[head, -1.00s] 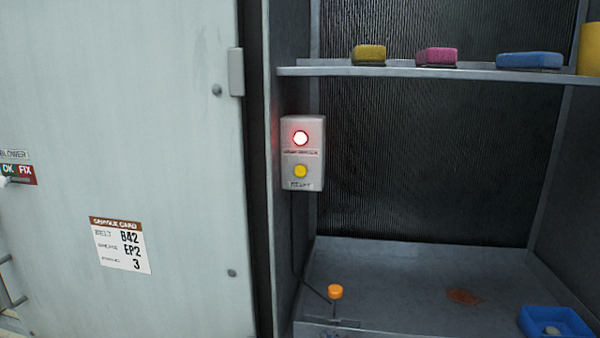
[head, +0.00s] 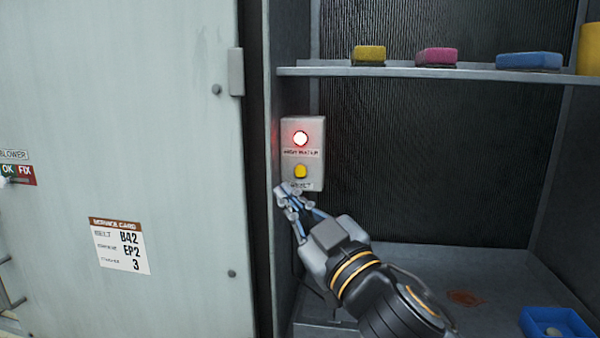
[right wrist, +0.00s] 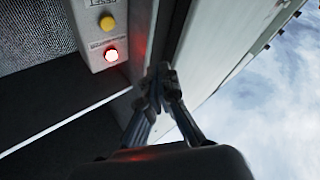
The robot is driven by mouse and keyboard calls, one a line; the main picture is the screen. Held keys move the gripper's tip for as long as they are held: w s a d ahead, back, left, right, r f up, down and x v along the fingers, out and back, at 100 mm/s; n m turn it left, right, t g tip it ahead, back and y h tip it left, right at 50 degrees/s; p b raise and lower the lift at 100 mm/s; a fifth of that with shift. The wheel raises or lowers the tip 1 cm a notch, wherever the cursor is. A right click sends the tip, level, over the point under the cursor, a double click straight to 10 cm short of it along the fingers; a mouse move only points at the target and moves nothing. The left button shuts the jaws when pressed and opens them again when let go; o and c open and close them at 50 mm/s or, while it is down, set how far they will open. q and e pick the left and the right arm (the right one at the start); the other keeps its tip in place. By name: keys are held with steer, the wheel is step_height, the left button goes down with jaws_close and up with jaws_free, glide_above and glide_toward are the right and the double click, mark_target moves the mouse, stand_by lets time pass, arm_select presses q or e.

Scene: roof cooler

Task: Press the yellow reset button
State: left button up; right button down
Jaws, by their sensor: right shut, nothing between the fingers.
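The yellow reset button (head: 301,172) sits low on a pale wall-mounted control box (head: 316,155), under a glowing red-white lamp (head: 300,138). My right gripper (head: 282,190) is shut and empty. In the head view its fingertips show just below and left of the button, over the box's lower left edge; I cannot tell whether they touch the box. In the right wrist view the yellow button (right wrist: 107,22) and lit lamp (right wrist: 111,55) show at the upper left, with the shut fingertips (right wrist: 158,72) to their right. My left gripper is not in view.
A shelf (head: 410,72) with a yellow block (head: 369,54), a pink block (head: 437,56) and a blue block (head: 528,61) runs above. A blue tray (head: 556,325) lies at the lower right. A large pale door (head: 130,120) stands open at the left.

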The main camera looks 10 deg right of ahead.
steer(key=shift+w, duration=0.1)
steer(key=shift+w+d, duration=0.4)
steer(key=shift+w, duration=1)
steer(key=shift+w+d, duration=0.4)
steer(key=shift+w, duration=1)
steer(key=shift+w+d, duration=0.4)
steer(key=shift+w, duration=1)
steer(key=shift+w+d, duration=0.1)
steer(key=shift+w, duration=0.3)
steer(key=shift+w+d, duration=0.15)
steer(key=shift+w, duration=0.3)
steer(key=shift+s, duration=0.15)
steer(key=shift+s+a, duration=0.2)
steer(key=shift+s, duration=0.5)
steer(key=shift+s+a, duration=0.1)
steer(key=shift+s+a+p, duration=0.1)
steer(key=shift+s+a, duration=0.1)
steer(key=shift+s, duration=0.55)
steer(key=shift+s+a+p, duration=0.15)
steer(key=shift+s+a, duration=0.05)
steer(key=shift+s, duration=0.6)
steer(key=shift+s+a+p, duration=0.1)
steer(key=shift+s+a, duration=0.1)
steer(key=shift+s, duration=0.55)
